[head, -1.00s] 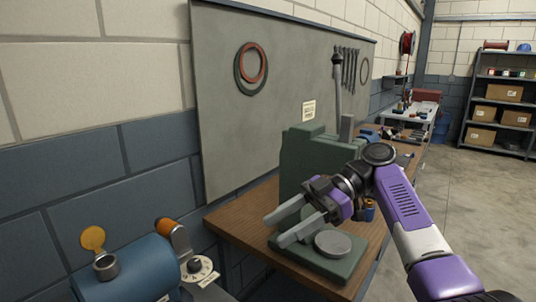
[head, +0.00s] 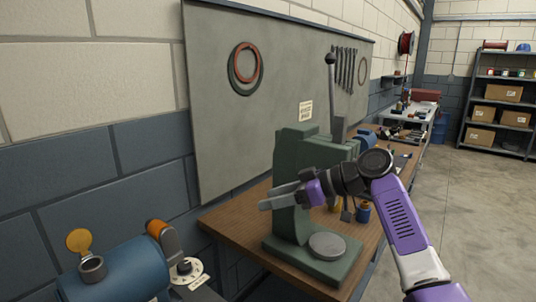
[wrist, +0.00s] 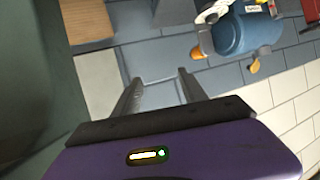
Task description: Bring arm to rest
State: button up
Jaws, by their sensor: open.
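My gripper (head: 280,197) is purple and black with two grey fingers. In the head view it points left, in front of the green press on the wooden bench, above the press base. In the wrist view the fingers (wrist: 158,88) are apart with nothing between them. The head view shows my arm folded from the lower right up to a black joint and then left to the gripper. From the head view I cannot tell how near the gripper is to the press column.
The green press (head: 296,160) has a grey round plate (head: 327,246) on its base. A blue tank (head: 115,270) with an orange-handled valve stands at lower left; it also shows in the wrist view (wrist: 246,32). A grey board (head: 225,120) hangs behind. Open floor lies at right.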

notch_tip(320, 180, down, 8)
jog(key=w+d+m+t+h, duration=0.2)
jog(key=w+m+t, duration=0.1)
jog(key=m+t, duration=0.2)
jog(key=s+d+f+m+t+h+b, duration=0.2)
jog(key=s+d+f+m+t+h, duration=0.55)
jog(key=s+f, duration=0.5)
jog(key=s+d+f+h, duration=0.1)
jog(key=s+d, duration=0.2)
jog(key=s, duration=1.3)
jog(key=s+d+f+g+h+b, duration=0.1)
jog(key=s+d, duration=0.2)
jog(key=s, duration=1.2)
jog(key=s+d+f+m+h+b, duration=0.1)
jog(key=s+d, duration=0.2)
jog(key=s, duration=1.3)
jog(key=shift+s+f+g, duration=0.15)
jog(key=shift+s+g, duration=0.2)
